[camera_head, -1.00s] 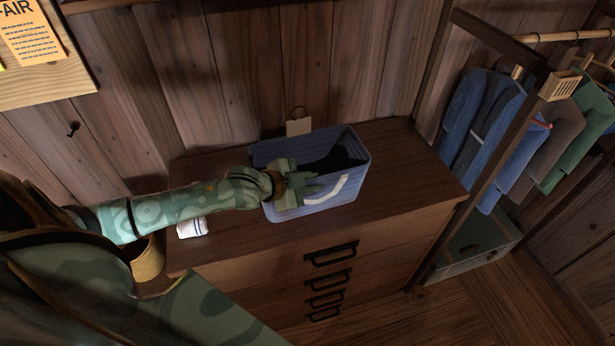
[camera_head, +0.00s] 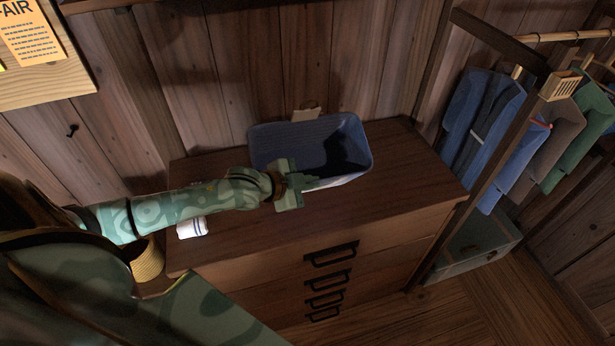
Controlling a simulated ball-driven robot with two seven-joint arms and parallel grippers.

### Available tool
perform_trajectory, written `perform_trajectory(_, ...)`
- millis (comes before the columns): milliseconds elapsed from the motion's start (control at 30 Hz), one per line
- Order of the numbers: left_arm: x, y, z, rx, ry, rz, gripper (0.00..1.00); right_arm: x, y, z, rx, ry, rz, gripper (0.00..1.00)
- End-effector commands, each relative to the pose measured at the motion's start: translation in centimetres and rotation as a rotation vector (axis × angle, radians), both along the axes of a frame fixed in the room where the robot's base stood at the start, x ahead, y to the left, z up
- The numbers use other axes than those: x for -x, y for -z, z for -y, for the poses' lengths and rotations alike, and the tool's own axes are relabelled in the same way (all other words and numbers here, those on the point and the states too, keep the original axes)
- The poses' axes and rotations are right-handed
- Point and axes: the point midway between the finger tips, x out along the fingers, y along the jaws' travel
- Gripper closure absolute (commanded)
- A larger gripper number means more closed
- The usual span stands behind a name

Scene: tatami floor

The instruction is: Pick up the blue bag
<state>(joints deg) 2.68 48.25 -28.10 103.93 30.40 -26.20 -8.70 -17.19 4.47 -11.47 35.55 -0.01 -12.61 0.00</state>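The blue bag (camera_head: 300,137) is an open-topped, box-shaped bag at the back of the wooden dresser top. It is tipped so that its opening faces me, and its dark inside shows. A pale handle strip (camera_head: 328,183) shows at its near edge. My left gripper (camera_head: 300,184) is at the near left edge of the bag, its fingers close together and apparently shut on the edge or handle. The exact contact is hidden by the hand. My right gripper is not in view.
A white folded cloth (camera_head: 193,227) lies on the dresser (camera_head: 400,200) near my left forearm. A wicker basket (camera_head: 147,260) is beside the dresser's left end. A clothes rack with hanging garments (camera_head: 485,115) stands at the right. The dresser top right of the bag is clear.

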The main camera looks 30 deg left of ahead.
Motion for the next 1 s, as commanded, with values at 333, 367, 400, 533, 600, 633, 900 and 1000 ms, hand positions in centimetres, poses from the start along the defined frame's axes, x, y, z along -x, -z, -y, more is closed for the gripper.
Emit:
perform_trajectory(333, 0.0, -0.1, 0.0, 0.000, 0.000, 0.002, 1.00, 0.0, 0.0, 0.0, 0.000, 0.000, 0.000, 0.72)
perform_trajectory(367, 0.0, -0.1, 0.0, 0.000, 0.000, 0.002, 1.00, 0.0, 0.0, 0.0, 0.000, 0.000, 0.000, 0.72)
perform_trajectory(400, 0.0, -0.1, 0.0, 0.000, 0.000, 0.002, 1.00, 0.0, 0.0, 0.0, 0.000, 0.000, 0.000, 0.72)
perform_trajectory(533, -0.1, -0.2, 0.0, -0.001, 0.001, 0.005, 1.00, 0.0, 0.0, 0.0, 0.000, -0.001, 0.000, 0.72)
perform_trajectory(600, -0.1, -0.1, 0.0, -0.001, 0.000, 0.004, 1.00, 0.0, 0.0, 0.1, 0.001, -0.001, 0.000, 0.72)
perform_trajectory(633, -0.1, -0.2, 0.0, -0.001, 0.001, 0.003, 1.00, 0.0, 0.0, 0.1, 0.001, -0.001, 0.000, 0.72)
perform_trajectory(900, -0.1, -2.4, 0.0, -0.002, 0.001, 0.006, 1.00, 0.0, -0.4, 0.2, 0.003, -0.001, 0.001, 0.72)
perform_trajectory(1000, 0.4, -4.5, 0.8, 0.002, 0.005, 0.005, 1.00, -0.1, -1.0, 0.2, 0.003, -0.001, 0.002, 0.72)
